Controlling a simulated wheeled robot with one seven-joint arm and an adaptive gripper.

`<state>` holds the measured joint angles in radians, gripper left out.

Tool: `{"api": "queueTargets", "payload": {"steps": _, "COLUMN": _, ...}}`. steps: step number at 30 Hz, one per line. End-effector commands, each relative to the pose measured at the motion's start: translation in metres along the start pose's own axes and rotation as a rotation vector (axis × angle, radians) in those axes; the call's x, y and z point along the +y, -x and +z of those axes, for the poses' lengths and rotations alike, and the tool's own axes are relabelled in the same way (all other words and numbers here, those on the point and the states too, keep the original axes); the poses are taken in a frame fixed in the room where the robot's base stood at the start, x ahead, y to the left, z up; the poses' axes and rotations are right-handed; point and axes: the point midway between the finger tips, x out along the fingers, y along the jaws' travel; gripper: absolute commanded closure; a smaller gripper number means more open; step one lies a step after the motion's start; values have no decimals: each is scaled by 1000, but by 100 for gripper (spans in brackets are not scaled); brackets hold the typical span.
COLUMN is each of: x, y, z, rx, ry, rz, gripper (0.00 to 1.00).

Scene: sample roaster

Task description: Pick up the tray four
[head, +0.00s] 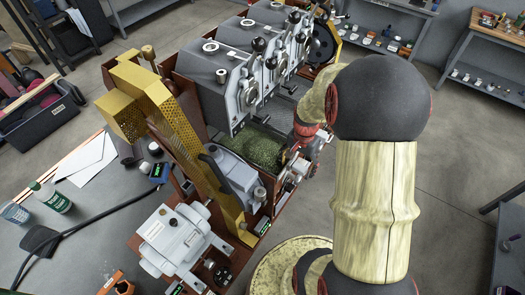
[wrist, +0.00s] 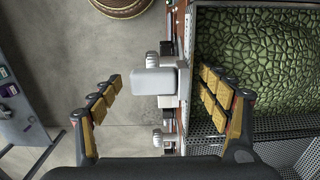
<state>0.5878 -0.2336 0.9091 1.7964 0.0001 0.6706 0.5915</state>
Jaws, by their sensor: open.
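My gripper (wrist: 161,80) is open in the wrist view, with one padded finger on each side of a pale grey block-shaped handle (wrist: 154,82). The handle sticks out from the roaster's edge and is not gripped. To its right is a metal tray or bin (wrist: 204,142) with perforated walls, filled with green beans (wrist: 265,60). The beans also show in the head view (head: 260,150), under the grey drums. In the head view my arm covers much of the gripper. I cannot read any number that marks tray four.
The roaster (head: 240,62) has several grey drum units in a row. A yellow perforated chute (head: 150,95) stands at its left. Open floor (head: 450,150) lies to the right.

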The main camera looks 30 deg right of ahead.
Motion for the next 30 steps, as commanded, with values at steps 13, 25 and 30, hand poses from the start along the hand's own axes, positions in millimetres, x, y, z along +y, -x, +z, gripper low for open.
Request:
{"api": "queueTargets", "payload": {"steps": 13, "x": 0, "y": -2, "z": 0, "rx": 1, "ry": 0, "rz": -1, "gripper": 34}}
{"api": "queueTargets", "payload": {"steps": 25, "x": 0, "y": -2, "z": 0, "rx": 1, "ry": 0, "rz": 0, "gripper": 57}}
{"api": "queueTargets", "payload": {"steps": 30, "x": 0, "y": -2, "z": 0, "rx": 1, "ry": 0, "rz": 0, "gripper": 67}}
